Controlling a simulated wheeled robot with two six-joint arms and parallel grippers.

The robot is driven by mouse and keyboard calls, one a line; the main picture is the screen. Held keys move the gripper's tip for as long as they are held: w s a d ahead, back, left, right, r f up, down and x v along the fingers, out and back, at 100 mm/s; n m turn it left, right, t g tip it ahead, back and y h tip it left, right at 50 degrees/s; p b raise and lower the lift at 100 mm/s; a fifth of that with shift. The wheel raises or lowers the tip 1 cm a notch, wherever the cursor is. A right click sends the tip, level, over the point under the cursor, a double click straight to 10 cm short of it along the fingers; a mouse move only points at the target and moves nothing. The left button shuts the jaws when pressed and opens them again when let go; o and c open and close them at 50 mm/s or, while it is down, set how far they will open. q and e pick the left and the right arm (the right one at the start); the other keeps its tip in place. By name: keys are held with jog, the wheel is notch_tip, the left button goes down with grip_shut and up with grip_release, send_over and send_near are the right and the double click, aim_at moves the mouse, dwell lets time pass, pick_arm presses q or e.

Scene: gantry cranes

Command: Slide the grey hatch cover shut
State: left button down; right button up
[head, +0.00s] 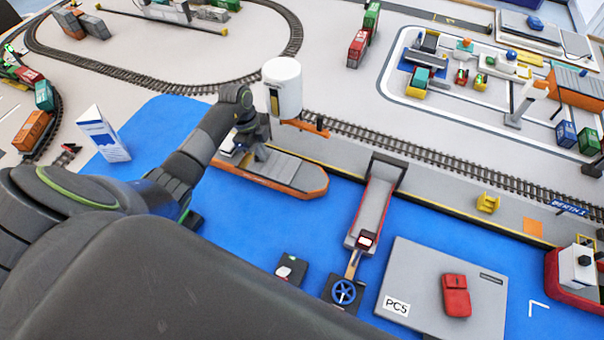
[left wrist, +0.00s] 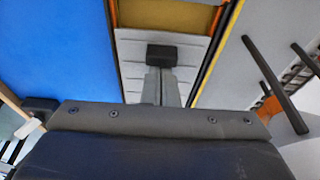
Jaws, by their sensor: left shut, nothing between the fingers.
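The ship (head: 300,178) with an orange hull lies along the quay in the head view. In the left wrist view the ribbed light-grey hatch cover (left wrist: 131,62) lies below my left gripper, with a black block handle (left wrist: 163,54) on it. Past the cover, a tan hold opening (left wrist: 172,17) with an orange rim is uncovered. My left gripper (head: 252,157) is low over the ship's deck; it also shows in the left wrist view (left wrist: 161,88). Its fingers are shut and empty, close to the handle; whether they touch it I cannot tell. My right gripper is not in view.
A white cylinder (head: 283,86) with an orange arm stands right beside my left wrist. Railway track (head: 400,148) runs behind the quay. A grey ramp (head: 374,205), a blue handwheel (head: 343,291) and a grey panel (head: 425,270) are to the right.

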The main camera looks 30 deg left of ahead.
pick_arm(q)
jog(key=shift+a+b, duration=0.35)
jog(key=shift+a, duration=1.2)
jog(key=shift+d+r, duration=0.1)
jog(key=shift+d, duration=0.05)
jog(key=shift+d+r+p, duration=0.15)
jog(key=shift+d+p, duration=0.35)
jog(key=shift+p, duration=0.05)
jog(key=d+p+v, duration=0.2)
jog(key=p+v, duration=0.7)
jog(key=shift+r, duration=0.65)
jog(key=shift+w+d, duration=0.1)
jog(key=shift+f, duration=0.1)
